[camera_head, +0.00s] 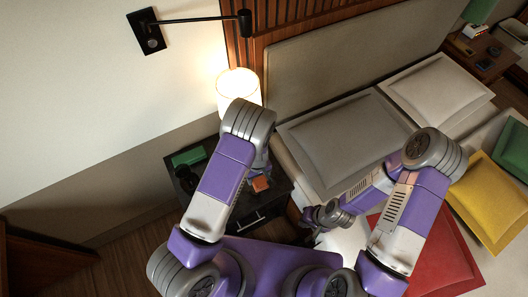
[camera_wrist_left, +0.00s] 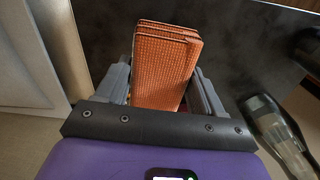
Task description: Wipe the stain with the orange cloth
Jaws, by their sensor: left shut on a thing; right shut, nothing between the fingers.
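The orange cloth (camera_wrist_left: 165,65) is a folded, textured block in the left wrist view. My left gripper (camera_wrist_left: 163,85) is shut on it, with a grey finger on each side. In the head view the cloth (camera_head: 260,184) shows as a small orange patch above the dark nightstand top, below my left forearm. My left gripper is mostly hidden there by my arm. My right gripper (camera_head: 309,216) is shut and empty, beside the bed, to the right of the nightstand. I cannot make out a stain in either view.
The black nightstand (camera_head: 254,214) carries a green box (camera_head: 188,157), a dark object (camera_head: 187,179) and a lit lamp (camera_head: 238,86). The bed with pillows (camera_head: 340,135) is on the right. A grey and dark glassy object (camera_wrist_left: 272,130) is at the right in the wrist view.

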